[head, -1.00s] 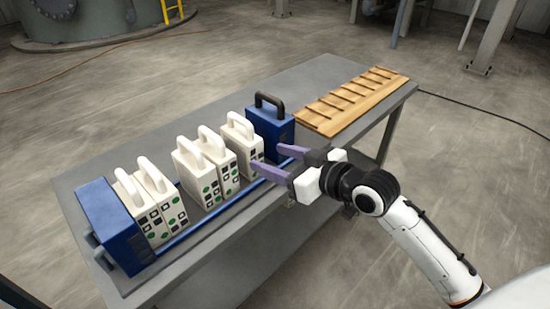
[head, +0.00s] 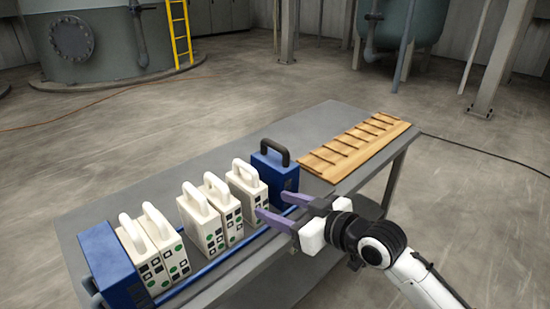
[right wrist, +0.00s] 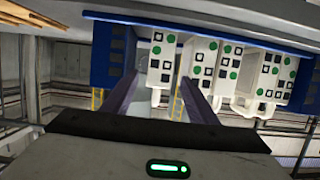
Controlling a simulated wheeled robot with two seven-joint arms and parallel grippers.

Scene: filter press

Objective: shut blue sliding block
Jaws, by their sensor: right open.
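The blue sliding block (head: 264,178), with a black handle on top, stands at the right end of the press on the table. It also shows at the left in the right wrist view (right wrist: 108,50). White filter plates (head: 212,216) with white handles stand in spaced groups between it and a blue end block (head: 107,265) at the left. My right gripper (head: 276,207) is open and empty, its purple fingers in front of the sliding block and the nearest white plate. I cannot tell whether they touch. My left gripper is not in view.
A blue rail (head: 235,249) runs along the front of the plates. A slatted wooden board (head: 355,148) lies on the right part of the grey table (head: 307,118). A tank with a yellow ladder (head: 180,35) stands far behind. The floor around the table is open.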

